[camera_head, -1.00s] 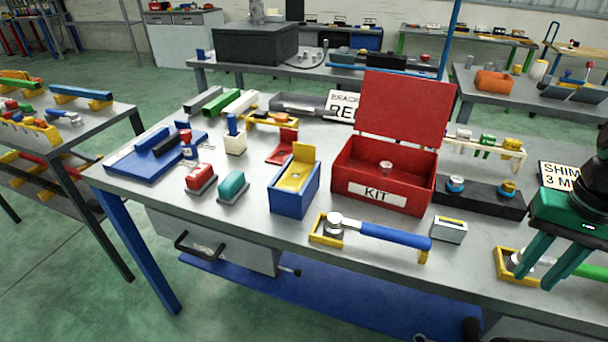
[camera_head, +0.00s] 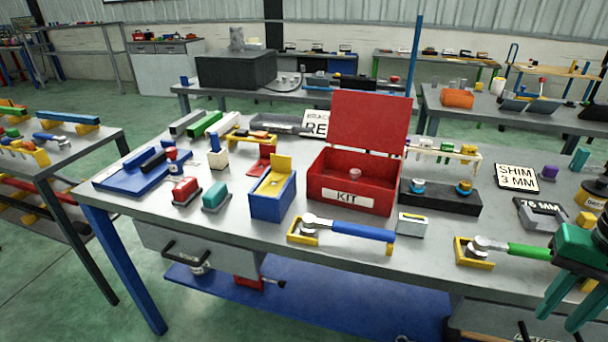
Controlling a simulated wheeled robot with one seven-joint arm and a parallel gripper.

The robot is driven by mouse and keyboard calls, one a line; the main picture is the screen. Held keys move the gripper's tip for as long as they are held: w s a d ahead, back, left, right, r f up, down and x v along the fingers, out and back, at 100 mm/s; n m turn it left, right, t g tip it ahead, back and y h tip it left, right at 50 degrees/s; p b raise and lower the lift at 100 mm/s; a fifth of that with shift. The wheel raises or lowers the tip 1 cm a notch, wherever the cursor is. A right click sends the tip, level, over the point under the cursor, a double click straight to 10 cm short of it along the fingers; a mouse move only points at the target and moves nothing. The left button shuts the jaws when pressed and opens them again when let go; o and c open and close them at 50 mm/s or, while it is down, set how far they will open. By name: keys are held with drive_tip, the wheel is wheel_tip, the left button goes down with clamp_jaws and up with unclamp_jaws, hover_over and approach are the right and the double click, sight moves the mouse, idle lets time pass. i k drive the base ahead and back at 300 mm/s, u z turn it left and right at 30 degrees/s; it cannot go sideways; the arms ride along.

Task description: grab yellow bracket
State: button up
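A yellow L-shaped piece (camera_head: 274,182), which looks like the yellow bracket, sits on top of a blue open box (camera_head: 272,205) in the middle of the table. Its upright plate stands at the back and its flat part lies within the box's rim. My green gripper (camera_head: 556,322) is at the lower right edge of the head view, far to the right of the blue box. Its two fingers point down and are apart, with nothing seen between them. Part of the gripper is cut off by the frame.
A red KIT box (camera_head: 350,198) with a raised lid stands right of the blue box. A blue-handled wrench (camera_head: 345,230) lies in a yellow holder in front. A green-handled wrench (camera_head: 510,248) lies near my gripper. A red L-shaped piece (camera_head: 262,160) lies behind the blue box.

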sight(280, 165)
drive_tip(key=z, duration=0.85)
drive_tip(key=k, duration=1)
drive_tip(key=u, duration=0.5)
drive_tip(key=i, duration=1.5)
